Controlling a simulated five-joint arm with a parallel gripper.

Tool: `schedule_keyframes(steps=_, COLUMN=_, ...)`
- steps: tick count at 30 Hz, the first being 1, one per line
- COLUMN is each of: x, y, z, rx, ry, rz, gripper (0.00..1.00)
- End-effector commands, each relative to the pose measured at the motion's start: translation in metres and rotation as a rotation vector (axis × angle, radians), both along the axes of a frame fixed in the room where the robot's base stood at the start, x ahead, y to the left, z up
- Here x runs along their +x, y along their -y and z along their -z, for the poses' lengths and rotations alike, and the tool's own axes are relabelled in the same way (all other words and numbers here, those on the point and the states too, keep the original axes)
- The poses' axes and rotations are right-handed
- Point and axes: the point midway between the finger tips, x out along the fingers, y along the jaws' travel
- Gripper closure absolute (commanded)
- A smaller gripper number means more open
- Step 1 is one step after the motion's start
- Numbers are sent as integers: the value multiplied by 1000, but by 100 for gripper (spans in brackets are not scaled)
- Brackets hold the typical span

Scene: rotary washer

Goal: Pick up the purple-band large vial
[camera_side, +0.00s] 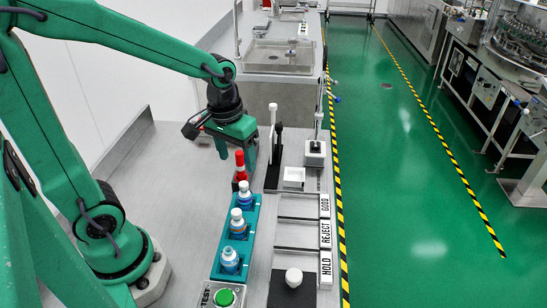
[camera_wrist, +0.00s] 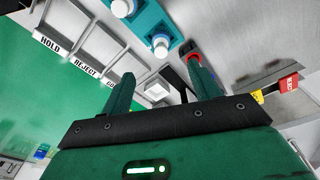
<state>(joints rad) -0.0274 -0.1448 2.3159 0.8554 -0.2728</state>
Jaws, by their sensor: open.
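A teal rack (camera_side: 237,245) holds several white-capped vials with blue showing on their bodies: a front one (camera_side: 229,260), a middle one (camera_side: 237,222) and a back one (camera_side: 245,195). I cannot make out a purple band on any of them. My gripper (camera_side: 237,160) is open and points down above the rack's far end. A red-topped object (camera_side: 240,165) stands just below it. A white vial cap (camera_wrist: 160,41) shows beyond the fingers, partly above the rack (camera_wrist: 178,30).
Right of the rack are bays labelled GOOD, REJECT and HOLD (camera_side: 325,265). A white dish (camera_side: 294,177) and a green button (camera_side: 224,298) are also on the bench. The bench left of the rack is clear.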

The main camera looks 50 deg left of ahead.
Motion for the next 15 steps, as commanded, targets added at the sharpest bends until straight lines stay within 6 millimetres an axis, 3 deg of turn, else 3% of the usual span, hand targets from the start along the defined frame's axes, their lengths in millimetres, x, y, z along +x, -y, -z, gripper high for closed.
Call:
schedule_keyframes(steps=6, x=12, y=-2, z=29, rx=-7, ry=-85, rz=-66, gripper=39)
schedule_keyframes(steps=15, x=16, y=-3, z=41, rx=-9, ry=-115, rz=-94, gripper=39)
